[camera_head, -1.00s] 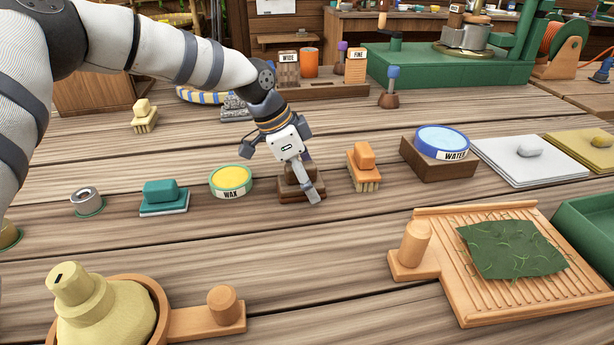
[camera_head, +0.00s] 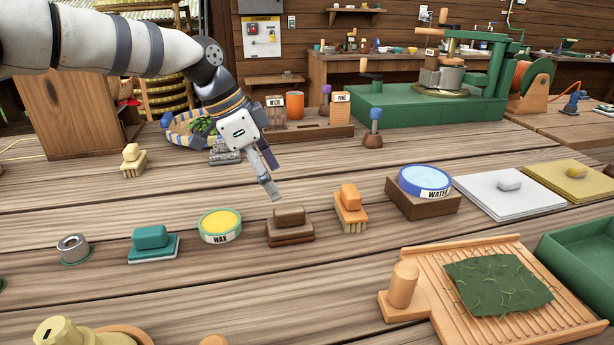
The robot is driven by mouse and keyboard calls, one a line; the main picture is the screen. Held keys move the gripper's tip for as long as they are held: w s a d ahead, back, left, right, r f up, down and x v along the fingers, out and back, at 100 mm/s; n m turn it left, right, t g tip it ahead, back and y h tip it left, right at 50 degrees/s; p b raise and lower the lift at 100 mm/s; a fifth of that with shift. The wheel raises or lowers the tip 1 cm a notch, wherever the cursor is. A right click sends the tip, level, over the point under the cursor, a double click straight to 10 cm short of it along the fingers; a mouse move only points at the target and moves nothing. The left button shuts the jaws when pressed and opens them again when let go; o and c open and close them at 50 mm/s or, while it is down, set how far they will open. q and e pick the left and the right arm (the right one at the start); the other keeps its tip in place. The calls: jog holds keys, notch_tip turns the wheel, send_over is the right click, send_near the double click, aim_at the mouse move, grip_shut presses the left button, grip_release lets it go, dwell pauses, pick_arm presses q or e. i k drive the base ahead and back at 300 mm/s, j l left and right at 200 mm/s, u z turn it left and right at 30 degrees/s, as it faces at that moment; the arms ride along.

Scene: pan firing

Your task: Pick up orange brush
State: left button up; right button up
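The orange brush (camera_head: 350,205), with an upright orange grip and pale bristles, sits on the wooden table right of centre. The brown block-shaped tool (camera_head: 290,225) stands just left of it. My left gripper (camera_head: 272,190) points down over the table, up and to the left of the orange brush and apart from it. Nothing shows held in it. Its fingers overlap in this view, so their opening is unclear. My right gripper is not in view.
A wax tin (camera_head: 220,226), a teal brush (camera_head: 152,243) and a metal ring (camera_head: 73,248) continue the row leftward. A blue water bowl (camera_head: 425,181) on a wooden block stands right of the orange brush. A ridged wooden board (camera_head: 450,305) with a green sheet lies in front.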

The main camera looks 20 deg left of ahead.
aim_at(353, 217)
jog(key=k+l, duration=1.1)
jog(key=k, duration=0.2)
